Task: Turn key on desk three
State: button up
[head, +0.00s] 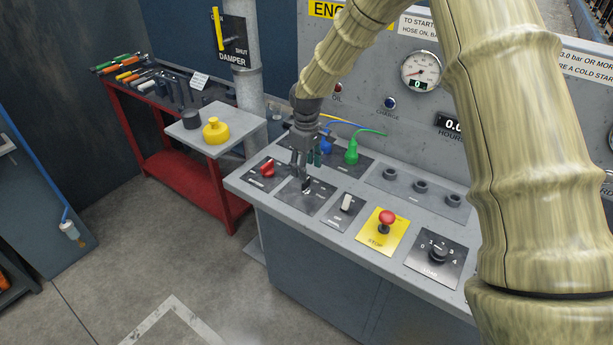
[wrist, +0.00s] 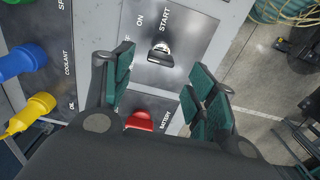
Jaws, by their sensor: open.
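The key (wrist: 159,52) sits in its switch on a dark plate (wrist: 185,25) marked ON and START in the wrist view. In the head view the key (head: 306,188) shows as a small dark piece below my gripper (head: 306,166), on the left part of the sloping grey desk (head: 243,184). My gripper is open, pointing down over the key plate. In the wrist view its green-padded fingers (wrist: 163,78) stand apart, left and right of the key's column, with nothing between them. Contact with the key cannot be seen.
A red battery switch (head: 267,169) is just left of my gripper; it also shows between the fingers in the wrist view (wrist: 139,121). Green (head: 351,152) and blue plugs stand behind. A white rocker (head: 347,202) and red stop button (head: 387,218) are to the right.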

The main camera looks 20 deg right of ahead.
notch_tip(320, 180, up, 6)
dwell(0.4)
